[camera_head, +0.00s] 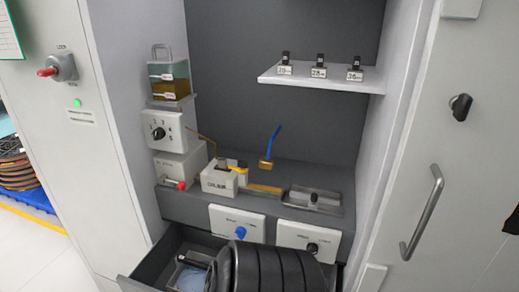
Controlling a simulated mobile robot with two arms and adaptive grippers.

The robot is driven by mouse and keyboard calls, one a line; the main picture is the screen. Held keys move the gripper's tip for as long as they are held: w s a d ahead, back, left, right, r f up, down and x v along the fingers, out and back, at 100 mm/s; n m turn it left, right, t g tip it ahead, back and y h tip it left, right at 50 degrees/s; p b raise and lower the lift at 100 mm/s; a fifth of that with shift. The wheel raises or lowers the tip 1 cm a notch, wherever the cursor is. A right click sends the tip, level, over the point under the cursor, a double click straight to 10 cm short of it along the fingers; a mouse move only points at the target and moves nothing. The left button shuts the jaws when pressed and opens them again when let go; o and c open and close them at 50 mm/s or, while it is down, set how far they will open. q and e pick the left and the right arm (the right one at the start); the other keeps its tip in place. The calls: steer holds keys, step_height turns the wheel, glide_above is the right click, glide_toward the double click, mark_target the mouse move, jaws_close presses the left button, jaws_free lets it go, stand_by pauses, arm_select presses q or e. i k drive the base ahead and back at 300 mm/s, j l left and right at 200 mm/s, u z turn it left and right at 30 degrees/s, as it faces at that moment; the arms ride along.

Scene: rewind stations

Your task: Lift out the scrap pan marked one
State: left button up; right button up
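An open grey drawer (148,271) juts out below the bench at the bottom of the head view. A small pan-like container (180,284) with pale blue contents sits at its left side, partly cut off by the lower edge. I cannot read a mark on it, so I cannot tell whether it is scrap pan one. A flat metal tray (297,198) with a dark knob lies on the bench at the right; no number on it is legible.
Above are panels with a blue knob (240,232) and a black knob (312,248). A blue-handled brush (272,143) stands on the bench. A shelf (322,84) holds three tagged items.

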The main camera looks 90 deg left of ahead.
mark_target(190, 275)
steer(key=u, duration=3.3)
steer(key=i+j+z, duration=0.2)
steer(key=j, duration=0.2)
steer(key=j+z, duration=0.2)
steer(key=j, duration=0.15)
steer(key=i+j+z, duration=0.2)
steer(key=j, duration=0.25)
steer(key=j+z, duration=0.2)
steer(key=j, duration=0.2)
